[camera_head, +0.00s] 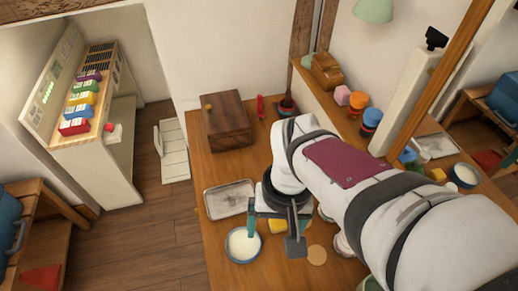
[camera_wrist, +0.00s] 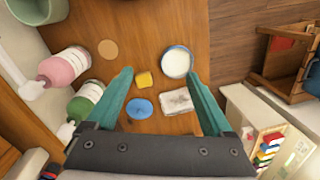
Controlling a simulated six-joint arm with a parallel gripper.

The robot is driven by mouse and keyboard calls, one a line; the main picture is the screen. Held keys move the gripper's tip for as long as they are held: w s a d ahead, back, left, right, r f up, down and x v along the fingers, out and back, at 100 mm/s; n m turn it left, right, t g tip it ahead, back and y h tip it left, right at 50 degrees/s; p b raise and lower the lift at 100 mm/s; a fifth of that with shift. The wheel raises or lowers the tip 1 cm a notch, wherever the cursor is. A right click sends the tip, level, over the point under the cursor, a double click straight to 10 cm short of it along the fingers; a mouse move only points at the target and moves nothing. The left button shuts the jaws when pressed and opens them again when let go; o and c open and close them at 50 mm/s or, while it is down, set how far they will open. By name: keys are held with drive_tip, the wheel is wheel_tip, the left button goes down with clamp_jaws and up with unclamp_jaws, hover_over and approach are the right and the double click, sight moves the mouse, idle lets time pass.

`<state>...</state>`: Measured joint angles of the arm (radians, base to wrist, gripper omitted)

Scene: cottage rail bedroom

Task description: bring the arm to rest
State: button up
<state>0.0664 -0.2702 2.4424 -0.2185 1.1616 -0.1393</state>
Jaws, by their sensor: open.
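My gripper (camera_head: 272,228) hangs over the wooden desk on my white arm, which reaches in from the lower right. In the wrist view my gripper (camera_wrist: 168,92) shows two teal fingers spread wide apart with nothing between them in grasp. Below and beyond the fingers lie a yellow block (camera_wrist: 144,80), a blue oval piece (camera_wrist: 140,107), a white bowl (camera_wrist: 177,62) and a pale tray (camera_wrist: 176,101). In the head view the bowl (camera_head: 243,246) is close beside the left finger; whether they touch I cannot tell.
A wooden box (camera_head: 227,121) stands at the back of the desk, with the metal tray (camera_head: 229,199) in front. Pink (camera_wrist: 67,66) and green (camera_wrist: 86,101) bottles stand along one side. A ledge (camera_head: 335,100) with small jars runs at the right. Floor (camera_head: 150,230) is clear at left.

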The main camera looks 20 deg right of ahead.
drive_tip(key=s+a+r+m, duration=0.2)
drive_tip(key=s+a, duration=0.1)
drive_tip(key=s, duration=0.3)
drive_tip(key=shift+s+y, duration=0.25)
drive_tip(key=shift+y, duration=0.15)
drive_tip(key=shift+o, duration=1.1)
drive_tip(key=w+d+r+n, duration=0.1)
drive_tip(key=w+d, duration=0.1)
drive_tip(key=w, duration=0.3)
drive_tip(key=w+d+r+n+h, duration=0.1)
drive_tip(key=w+d+n, duration=0.1)
drive_tip(key=w, duration=0.3)
drive_tip(key=shift+d+r, duration=0.2)
drive_tip(key=shift+d, duration=0.15)
drive_tip(key=w+d+n, duration=0.2)
drive_tip(key=w+d, duration=0.1)
drive_tip(key=w, duration=0.2)
wheel_tip(320, 180, down, 10)
drive_tip(key=shift+w+d+h, duration=0.15)
drive_tip(key=shift+w+h, duration=0.1)
drive_tip(key=shift+h, duration=0.15)
drive_tip(key=shift+r, duration=0.15)
